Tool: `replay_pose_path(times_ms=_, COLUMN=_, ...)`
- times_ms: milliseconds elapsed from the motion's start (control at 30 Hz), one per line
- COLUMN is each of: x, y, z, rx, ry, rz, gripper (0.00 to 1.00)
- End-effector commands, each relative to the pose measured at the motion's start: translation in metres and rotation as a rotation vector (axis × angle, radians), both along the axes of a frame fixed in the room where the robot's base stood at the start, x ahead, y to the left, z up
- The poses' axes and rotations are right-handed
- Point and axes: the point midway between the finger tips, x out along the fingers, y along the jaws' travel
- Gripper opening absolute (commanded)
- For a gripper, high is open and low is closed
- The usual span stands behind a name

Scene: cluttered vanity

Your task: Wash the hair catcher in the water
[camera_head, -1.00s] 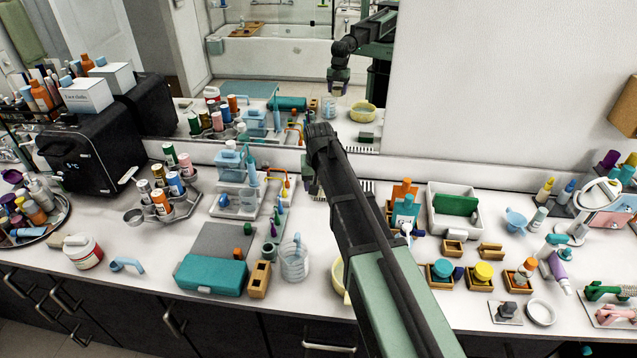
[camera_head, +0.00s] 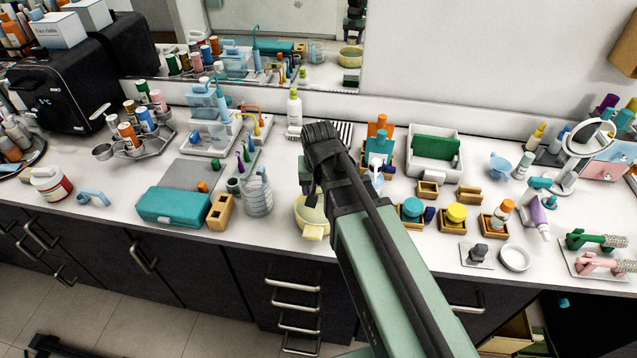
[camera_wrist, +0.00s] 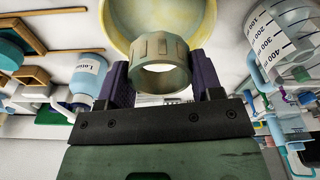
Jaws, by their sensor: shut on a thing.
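The hair catcher (camera_wrist: 160,50) is a pale, ring-shaped piece with slots in its wall, seen in the wrist view. My gripper (camera_wrist: 160,78) is shut on it, with one dark purple finger on each side. A pale yellow bowl (camera_wrist: 116,14) lies just beyond the ring in the wrist view. In the head view the bowl (camera_head: 313,228) sits near the counter's front edge, partly hidden by my arm. My gripper (camera_head: 311,196) shows there over the bowl, and the hair catcher is hidden. I cannot tell whether the ring touches any water.
A clear measuring jug (camera_head: 258,194) stands just left of the bowl. A wooden block (camera_head: 220,212) and a teal case (camera_head: 174,206) lie further left. Small wooden trays with a teal jar (camera_head: 411,208) and a yellow jar (camera_head: 456,212) stand to the right.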

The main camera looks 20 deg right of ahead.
Motion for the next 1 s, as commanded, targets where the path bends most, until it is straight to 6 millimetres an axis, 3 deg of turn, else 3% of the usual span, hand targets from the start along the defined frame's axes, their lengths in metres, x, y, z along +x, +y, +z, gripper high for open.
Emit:
replay_pose_path(times_ms=600, x=0.000, y=0.000, z=-0.081, rx=0.000, ry=0.000, rz=0.000, gripper=0.38)
replay_pose_path(times_ms=767, x=0.000, y=0.000, z=-0.092, rx=0.000, ry=0.000, rz=0.001, gripper=0.38)
replay_pose_path(times_ms=1000, x=0.000, y=0.000, z=-0.091, rx=0.000, ry=0.000, rz=0.001, gripper=0.38)
